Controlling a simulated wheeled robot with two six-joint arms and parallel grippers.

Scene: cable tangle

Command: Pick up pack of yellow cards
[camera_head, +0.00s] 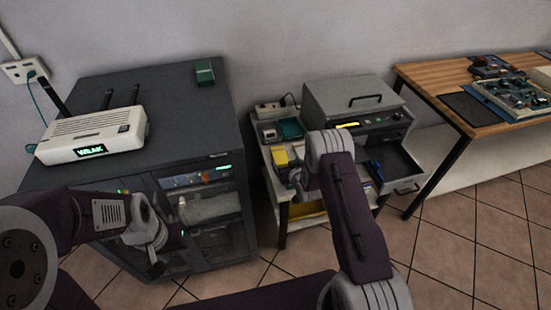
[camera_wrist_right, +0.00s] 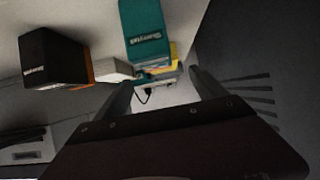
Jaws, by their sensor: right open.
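In the head view, a small yellow pack (camera_head: 280,156) lies on the small side table (camera_head: 262,150), next to a teal box (camera_head: 291,128). My right gripper (camera_head: 288,176) is at that table, just in front of the yellow pack and partly over it. In the right wrist view, my right gripper (camera_wrist_right: 161,79) is open, with no object clearly held. A yellow item (camera_wrist_right: 172,63) shows beyond the fingers, partly hidden by a teal box (camera_wrist_right: 146,30). My left gripper (camera_head: 156,264) hangs low in front of the dark cabinet; its jaws are too small to read.
A dark cabinet (camera_head: 165,88) carries a white router (camera_head: 92,136) and a small green box (camera_head: 204,73). A grey machine (camera_head: 352,98) and an open drawer (camera_head: 398,166) are right of my right arm. A wooden table (camera_head: 437,75) stands farther right.

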